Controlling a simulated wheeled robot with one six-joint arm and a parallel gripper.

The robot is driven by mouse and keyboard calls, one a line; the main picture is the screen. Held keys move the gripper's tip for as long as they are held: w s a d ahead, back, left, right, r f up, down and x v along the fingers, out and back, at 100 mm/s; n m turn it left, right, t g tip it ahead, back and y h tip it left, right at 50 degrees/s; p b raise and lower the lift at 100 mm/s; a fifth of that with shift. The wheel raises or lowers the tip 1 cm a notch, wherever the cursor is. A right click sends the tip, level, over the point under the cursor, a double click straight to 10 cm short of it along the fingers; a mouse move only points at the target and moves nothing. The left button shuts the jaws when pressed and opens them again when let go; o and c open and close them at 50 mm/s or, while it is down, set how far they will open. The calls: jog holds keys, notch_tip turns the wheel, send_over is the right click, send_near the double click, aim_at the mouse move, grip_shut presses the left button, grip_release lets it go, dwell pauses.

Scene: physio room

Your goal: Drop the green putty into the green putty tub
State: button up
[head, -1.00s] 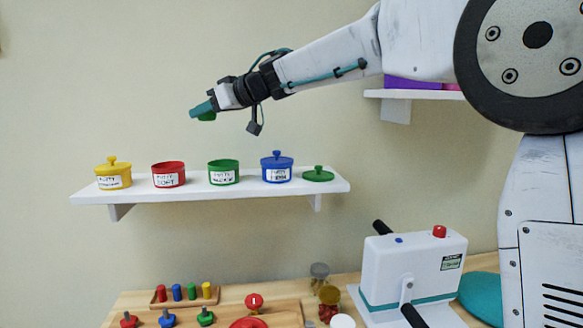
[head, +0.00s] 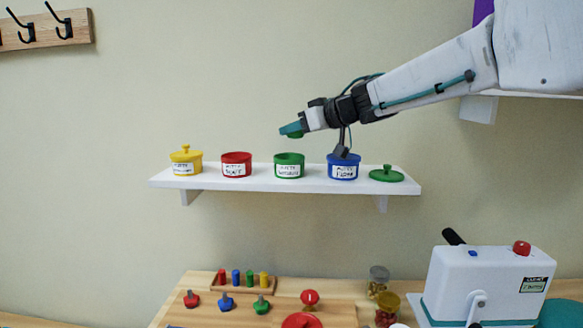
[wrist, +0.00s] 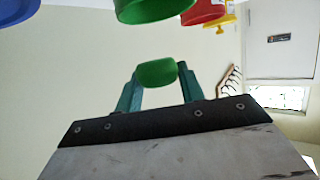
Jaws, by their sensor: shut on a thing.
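My gripper (head: 291,131) is shut on the green putty (wrist: 157,73), a rounded green lump between its teal fingers in the wrist view. In the head view the putty shows as a small green patch under the fingertips. The green putty tub (head: 289,168) stands upright and without its lid on the white wall shelf. My gripper is above the tub, with a gap between them. The tub also shows at the top of the wrist view (wrist: 150,10). Its green lid (head: 386,175) lies on the shelf at the right end. The inside of the tub is mostly hidden.
A lidded yellow tub (head: 186,163) and an open red tub (head: 236,165) stand left of the green tub. A blue tub (head: 343,168) stands close on its right, partly behind my wrist. Coat hooks (head: 45,28) are at the upper left. A white machine (head: 490,280) stands on the table below.

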jog(key=o, duration=1)
jog(key=shift+o, duration=0.2)
jog(key=v, duration=0.8)
jog(key=shift+w, duration=0.1)
